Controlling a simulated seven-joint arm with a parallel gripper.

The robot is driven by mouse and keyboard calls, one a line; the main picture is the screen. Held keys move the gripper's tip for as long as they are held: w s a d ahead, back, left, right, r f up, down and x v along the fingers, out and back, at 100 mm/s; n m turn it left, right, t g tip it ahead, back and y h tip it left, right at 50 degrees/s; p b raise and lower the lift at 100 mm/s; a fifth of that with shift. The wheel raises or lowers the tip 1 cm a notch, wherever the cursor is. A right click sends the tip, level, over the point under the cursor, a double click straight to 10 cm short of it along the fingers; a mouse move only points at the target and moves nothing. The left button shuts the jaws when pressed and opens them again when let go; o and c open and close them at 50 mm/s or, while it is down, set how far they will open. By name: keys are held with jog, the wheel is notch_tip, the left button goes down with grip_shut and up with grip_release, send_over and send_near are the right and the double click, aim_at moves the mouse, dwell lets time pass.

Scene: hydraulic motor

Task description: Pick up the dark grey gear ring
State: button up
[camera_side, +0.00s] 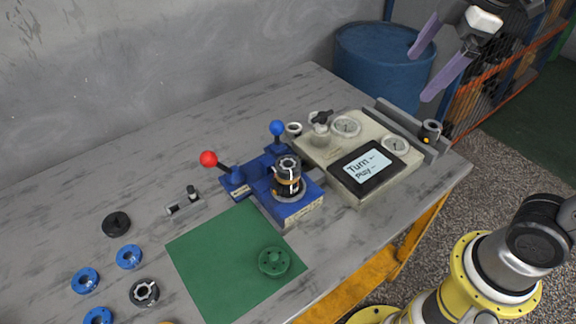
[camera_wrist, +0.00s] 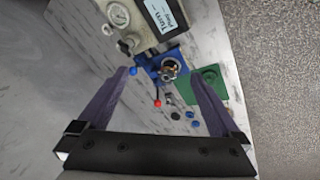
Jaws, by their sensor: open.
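The dark grey gear ring (camera_side: 134,294) lies flat on the grey table at the lower left of the side view, left of the green mat. It has a toothed opening with a lighter inside. In the wrist view I cannot pick it out among the small parts. My gripper (camera_side: 420,77) is high at the upper right of the side view, far from the ring, above the blue barrel. Its two purple fingers are spread wide with nothing between them. In the wrist view my gripper (camera_wrist: 160,75) also shows open and empty.
Near the ring lie a black disc (camera_side: 116,224) and several blue rings (camera_side: 129,257). The green mat (camera_side: 207,270) holds a green disc (camera_side: 274,262). A blue fixture (camera_side: 293,207) with red- and blue-knobbed levers and a gauge box (camera_side: 345,187) stand to the right.

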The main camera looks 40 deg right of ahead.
jog(key=w+a+n+g, duration=0.1)
jog(key=w+a+n, duration=0.25)
jog(key=w, duration=0.35)
jog(key=n+g, duration=0.3)
jog(key=n, duration=0.1)
send_over(288, 161)
notch_tip(288, 161, down, 11)
jog(key=shift+m, duration=0.25)
jog(key=f, duration=0.7)
jog(key=shift+s+d+f, duration=0.1)
jog(key=shift+d+f, duration=0.15)
jog(key=shift+f, duration=0.1)
jog(key=shift+a+f, duration=0.15)
jog(key=shift+f, duration=1.3)
jog(key=shift+a+f, duration=0.1)
jog(key=shift+f, duration=1.35)
jog(key=shift+r, duration=0.1)
grip_shut()
